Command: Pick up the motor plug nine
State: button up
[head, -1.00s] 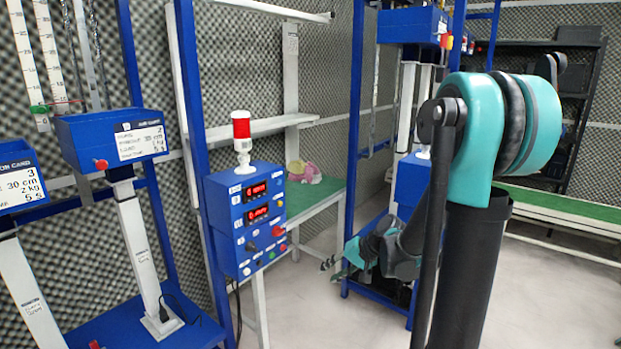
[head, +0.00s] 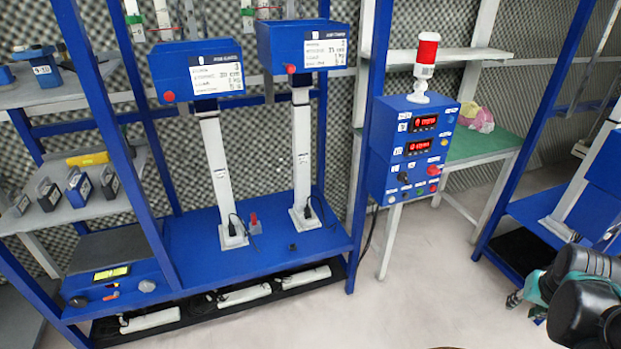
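I cannot tell for sure which thing is the motor plug nine, as no readable label marks it. Black plugs with cables show at the feet of the two white columns, a left plug (head: 236,226) and a right plug (head: 310,209), on the blue bench (head: 275,262). A small red piece (head: 254,222) stands between the columns. My gripper (head: 517,297) shows at the lower right, well apart from the bench. Dark arm links partly hide it, and its opening is unclear.
A blue control box (head: 415,148) with a red lamp (head: 427,48) stands right of the bench. Blue frame posts flank the bench. Grey shelves (head: 85,200) with labelled blocks are at the left. The pale floor (head: 420,290) in front of the box is clear.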

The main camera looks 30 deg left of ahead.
aim_at(231, 227)
jog(key=u, duration=1.05)
jog(key=i+j+u, duration=0.35)
jog(key=j, duration=0.25)
jog(key=i+j+u, duration=0.35)
jog(key=i+j, duration=0.15)
jog(key=k, duration=0.25)
